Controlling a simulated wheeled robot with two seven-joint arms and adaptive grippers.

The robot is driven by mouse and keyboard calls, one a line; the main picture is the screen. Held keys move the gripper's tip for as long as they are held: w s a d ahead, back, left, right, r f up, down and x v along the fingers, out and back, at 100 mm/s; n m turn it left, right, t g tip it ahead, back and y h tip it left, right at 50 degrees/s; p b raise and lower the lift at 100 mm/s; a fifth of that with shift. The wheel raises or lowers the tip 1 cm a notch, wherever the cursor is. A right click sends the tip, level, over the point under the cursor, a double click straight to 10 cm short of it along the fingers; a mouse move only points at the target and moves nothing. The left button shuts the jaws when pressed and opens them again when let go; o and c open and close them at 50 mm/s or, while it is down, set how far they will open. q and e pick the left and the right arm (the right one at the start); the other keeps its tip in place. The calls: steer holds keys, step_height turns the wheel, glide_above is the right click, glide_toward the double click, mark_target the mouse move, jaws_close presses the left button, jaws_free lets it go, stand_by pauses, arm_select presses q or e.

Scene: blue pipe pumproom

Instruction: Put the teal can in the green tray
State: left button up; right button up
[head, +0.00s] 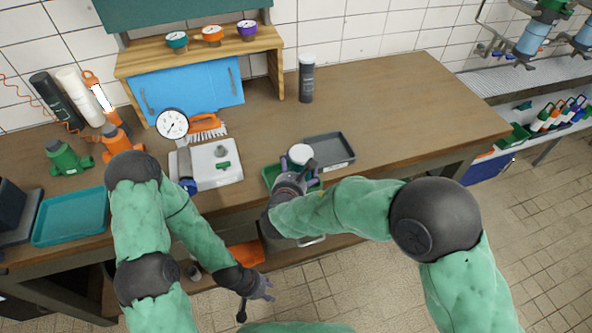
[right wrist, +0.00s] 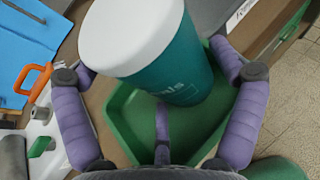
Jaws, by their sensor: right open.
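The teal can (right wrist: 178,75) with its white lid (right wrist: 128,35) stands between the spread purple fingers of my right gripper (right wrist: 160,110) in the right wrist view. Its base appears to be inside the green tray (right wrist: 205,138), within the rim. In the head view the white lid (head: 300,153) shows just beyond my right gripper (head: 308,172), over the green tray (head: 268,176). The gripper and arm hide most of the can and part of the tray there. My right gripper is open. My left gripper (head: 258,292) hangs low, in front of the bench and away from the can; its fingers are too small to judge.
A grey tray (head: 342,164) lies just behind the green tray. A white board (head: 230,174) with a green piece is to the left, with an orange brush (head: 207,123) behind it. A dark canister (head: 306,80) stands farther back. The bench's right side is clear.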

steer(key=shift+r, duration=0.1)
steer(key=shift+s+r, duration=0.15)
steer(key=shift+r, duration=0.05)
steer(key=shift+p+v, duration=1.25)
steer(key=shift+v, duration=2.3)
